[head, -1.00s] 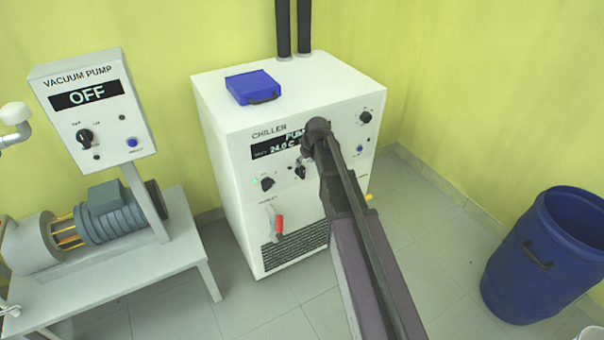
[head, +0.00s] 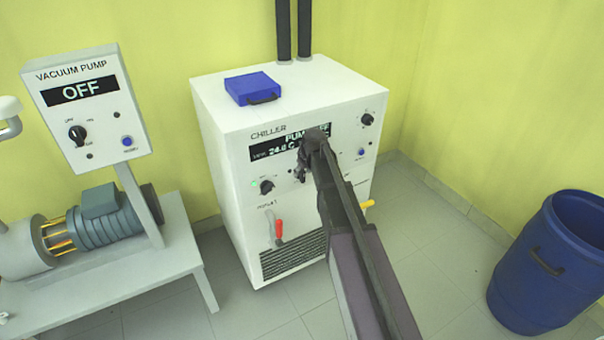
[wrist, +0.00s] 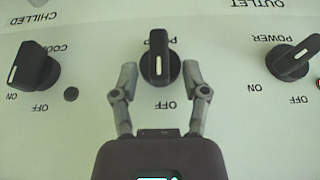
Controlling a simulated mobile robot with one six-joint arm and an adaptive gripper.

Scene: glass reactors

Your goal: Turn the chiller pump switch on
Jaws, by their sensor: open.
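The white chiller (head: 222,150) stands in the middle of the head view; its display (head: 275,150) is partly covered by my arm and appears to read pump off, 24.6 C. My gripper (wrist: 159,75) is open at the front panel. In the wrist view, which shows the panel upside down, a black pump knob (wrist: 158,57) stands between its two fingers, with its white pointer line along the picture's vertical. The fingers flank it closely; contact cannot be told. Its label is mostly hidden, with OFF legible below it. In the head view my gripper (head: 302,170) hides this knob.
Beside it in the wrist view are the power knob (wrist: 291,63) and the cooling knob (wrist: 34,66). A red-handled valve (head: 278,229) sits lower on the chiller. A vacuum pump (head: 105,212) stands left, a blue barrel (head: 545,265) right, a blue case (head: 252,88) on top.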

